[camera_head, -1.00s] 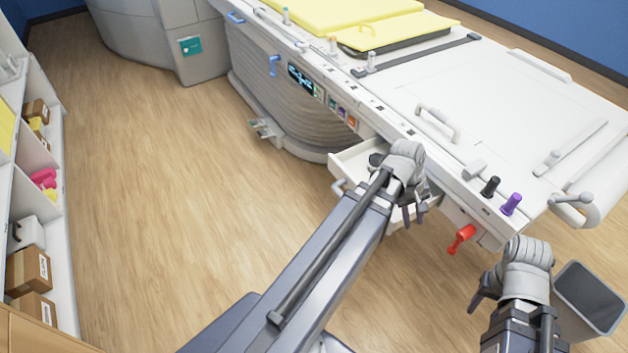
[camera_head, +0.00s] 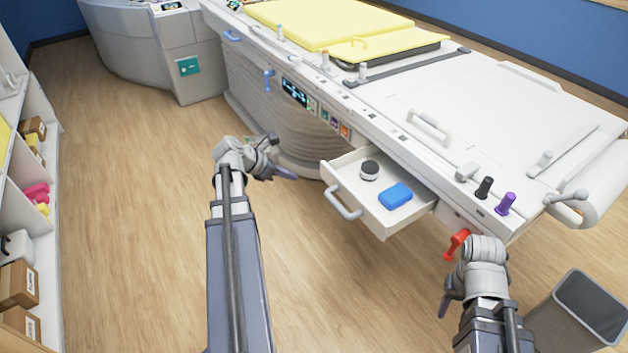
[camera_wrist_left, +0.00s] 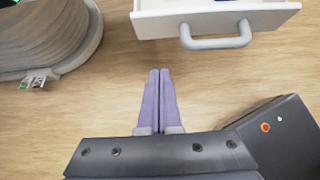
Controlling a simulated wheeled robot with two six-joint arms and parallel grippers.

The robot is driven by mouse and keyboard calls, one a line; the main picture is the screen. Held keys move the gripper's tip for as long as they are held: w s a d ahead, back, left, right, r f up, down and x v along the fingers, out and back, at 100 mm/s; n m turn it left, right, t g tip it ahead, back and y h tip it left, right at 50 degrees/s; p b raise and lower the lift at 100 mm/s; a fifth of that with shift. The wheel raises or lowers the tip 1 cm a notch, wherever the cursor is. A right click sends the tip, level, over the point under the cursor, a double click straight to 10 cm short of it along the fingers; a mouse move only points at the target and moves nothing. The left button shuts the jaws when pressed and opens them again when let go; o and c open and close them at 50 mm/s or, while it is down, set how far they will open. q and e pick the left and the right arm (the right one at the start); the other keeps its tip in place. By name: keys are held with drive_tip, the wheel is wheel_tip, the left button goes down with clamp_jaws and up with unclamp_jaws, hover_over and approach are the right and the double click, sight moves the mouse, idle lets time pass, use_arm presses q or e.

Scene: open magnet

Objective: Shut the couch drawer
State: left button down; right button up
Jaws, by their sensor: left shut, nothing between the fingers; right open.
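The couch drawer (camera_head: 385,222) stands pulled out from the side of the white couch (camera_head: 480,120). Its grey handle (camera_head: 343,203) faces left, and it also shows in the left wrist view (camera_wrist_left: 216,40). A dark-topped round item (camera_head: 369,171) and a blue block (camera_head: 396,195) lie inside the drawer. My left gripper (camera_head: 288,173) is shut and empty, left of the drawer and apart from the handle. In the left wrist view its purple fingers (camera_wrist_left: 159,95) are together, below and left of the handle. My right gripper (camera_head: 445,300) is open, below the drawer in the picture, near the red lever.
A red lever (camera_head: 456,243) sticks out below the couch edge, close to my right arm. A grey bin (camera_head: 585,305) stands at the lower right. Shelves with boxes (camera_head: 20,285) line the left side. The wooden floor between shelves and couch is clear.

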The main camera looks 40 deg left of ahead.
use_arm(q)
drive_tip(key=b, duration=0.7)
approach(328, 181)
wheel_tip(328, 181, down, 4)
drive_tip(key=w, duration=0.1)
drive_tip(key=w+d, duration=0.1)
drive_tip(key=shift+w, duration=0.35)
drive_tip(key=shift+w+d, duration=0.35)
drive_tip(key=shift+w, duration=0.2)
drive_tip(key=w+d, duration=0.2)
drive_tip(key=w, duration=0.4)
drive_tip(key=w+d, duration=0.3)
drive_tip(key=w, duration=0.3)
drive_tip(key=w+d, duration=0.2)
drive_tip(key=w, duration=0.5)
drive_tip(key=shift+d, duration=0.4)
drive_tip(key=shift+w+d, duration=0.1)
drive_tip(key=shift+w, duration=0.05)
drive_tip(key=shift+w+r, duration=0.1)
